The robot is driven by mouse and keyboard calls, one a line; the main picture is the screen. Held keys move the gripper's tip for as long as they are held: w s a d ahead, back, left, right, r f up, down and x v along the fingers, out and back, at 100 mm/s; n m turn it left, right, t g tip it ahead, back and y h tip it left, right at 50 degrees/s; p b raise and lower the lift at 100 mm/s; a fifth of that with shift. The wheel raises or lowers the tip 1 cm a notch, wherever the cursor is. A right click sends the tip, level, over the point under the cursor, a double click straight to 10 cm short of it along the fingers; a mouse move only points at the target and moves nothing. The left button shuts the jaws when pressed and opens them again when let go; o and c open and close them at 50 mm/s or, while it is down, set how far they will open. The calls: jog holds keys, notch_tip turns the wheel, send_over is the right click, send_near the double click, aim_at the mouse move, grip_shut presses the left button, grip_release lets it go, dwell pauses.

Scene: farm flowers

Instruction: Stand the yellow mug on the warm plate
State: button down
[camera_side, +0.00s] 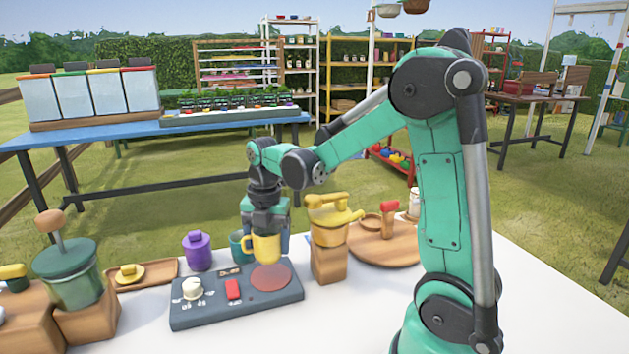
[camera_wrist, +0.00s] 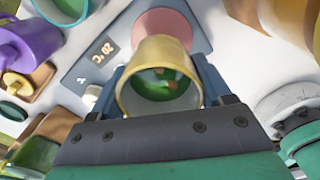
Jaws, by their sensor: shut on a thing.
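The yellow mug (camera_side: 263,248) is held upright in my gripper (camera_side: 266,235), just above the grey heater base. In the wrist view the mug (camera_wrist: 155,62) sits between the two blue fingers of my gripper (camera_wrist: 160,88), and I look down into its open top, with green and brown showing inside. The warm plate (camera_side: 270,277) is a flat reddish disc on the right part of the base. In the wrist view the warm plate (camera_wrist: 163,22) shows just beyond the mug's rim. Whether the mug's bottom touches the plate is hard to tell, but it seems slightly above.
The base (camera_side: 215,312) carries a white knob (camera_side: 192,288), a red switch (camera_side: 233,289) and a small display. A purple canister (camera_side: 198,252) and a teal mug (camera_side: 237,245) stand behind it. A yellow kettle-like pot (camera_side: 330,222) on a wooden block stands close on the right.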

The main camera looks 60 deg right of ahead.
jog(key=shift+f, duration=2.1)
jog(key=shift+f, duration=0.1)
grip_release()
notch_tip(320, 180, up, 11)
jog(key=m+t, duration=0.3)
jog(key=m, duration=0.6)
send_near(269, 259)
jog(key=w+a, duration=0.2)
jog(key=a, duration=0.1)
jog(key=s+a+f+m+t, duration=0.2)
jog(key=a+m+t, duration=0.2)
jog(key=m, duration=0.8)
jog(key=shift+a+m, duration=0.3)
jog(key=shift+a, duration=0.65)
